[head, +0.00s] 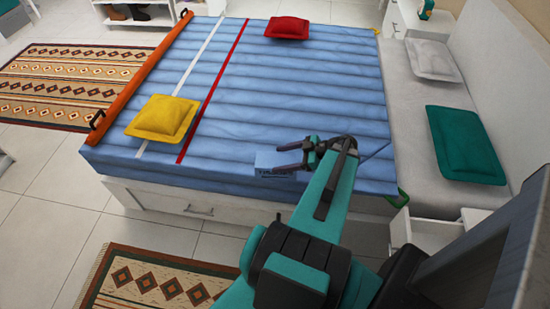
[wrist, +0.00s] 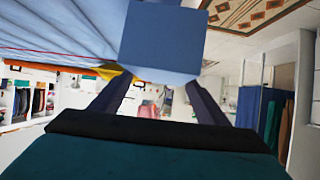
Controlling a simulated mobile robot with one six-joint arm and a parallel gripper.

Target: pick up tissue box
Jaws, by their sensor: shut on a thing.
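The tissue box (head: 271,161) is a small blue box with dark print on its side. In the head view it is at my gripper's fingertips, over the near part of the blue bed. In the wrist view the tissue box (wrist: 163,35) shows as a plain blue block at the top centre. My gripper (head: 282,158) is shut on the box, with its two dark fingers reaching to it from the right. In the wrist view the fingers of my gripper (wrist: 150,88) run up toward the box; their tips are partly hidden. I cannot tell the box's exact height above the bed.
The bed (head: 240,105) has a blue cover. A yellow cushion (head: 163,118), a red cushion (head: 287,28) and a green pillow (head: 465,145) lie on it. An open drawer (head: 415,230) juts out at the near right. Tiled floor (head: 50,205) is clear at the left.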

